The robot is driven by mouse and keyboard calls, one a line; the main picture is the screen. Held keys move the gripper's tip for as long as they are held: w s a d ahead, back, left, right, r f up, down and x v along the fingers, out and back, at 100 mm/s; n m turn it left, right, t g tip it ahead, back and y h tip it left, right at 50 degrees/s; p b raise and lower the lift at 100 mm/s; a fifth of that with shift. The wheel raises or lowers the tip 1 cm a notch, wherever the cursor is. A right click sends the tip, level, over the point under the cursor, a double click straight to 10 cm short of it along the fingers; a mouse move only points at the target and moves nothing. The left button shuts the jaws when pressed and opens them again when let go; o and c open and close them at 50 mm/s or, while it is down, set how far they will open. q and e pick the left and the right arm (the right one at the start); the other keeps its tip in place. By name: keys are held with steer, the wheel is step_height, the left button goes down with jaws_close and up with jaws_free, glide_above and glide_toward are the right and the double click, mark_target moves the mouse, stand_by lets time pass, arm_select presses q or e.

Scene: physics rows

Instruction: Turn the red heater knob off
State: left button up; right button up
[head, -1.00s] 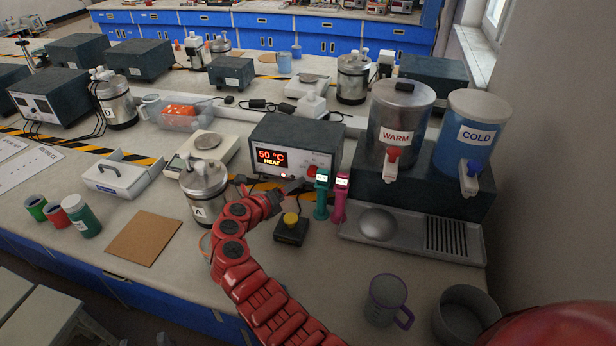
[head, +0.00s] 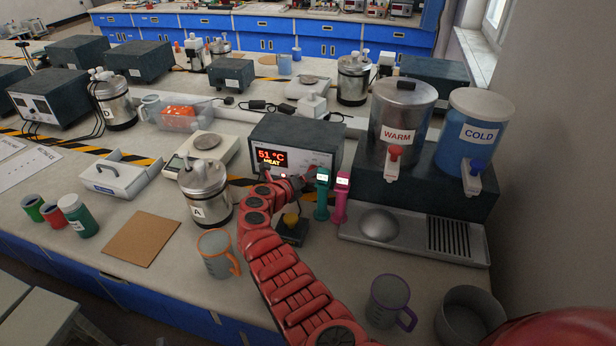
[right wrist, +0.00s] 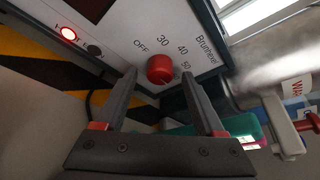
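The heater is a dark box (head: 300,130) with a white front panel; its red display reads 51 °C HEAT. Its red knob (right wrist: 160,68) shows in the right wrist view, with OFF, 30, 40 and 50 printed around it. I cannot make out a pointer on the knob. A red lamp (right wrist: 68,33) glows on the panel. My right gripper (right wrist: 158,78) is open, its fingertips on either side of the knob, with gaps visible. In the head view my right gripper (head: 293,184) is at the panel's lower right and largely covers the knob. My left gripper is not in view.
Green (head: 322,195) and pink (head: 341,197) handled devices stand just right of the gripper. A yellow-button box (head: 291,230) and orange-handled cup (head: 218,254) lie near my arm. Canister A (head: 205,190) stands left; the WARM dispenser (head: 399,115) stands right.

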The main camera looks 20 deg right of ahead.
jaws_close()
steer(key=shift+f, duration=0.1)
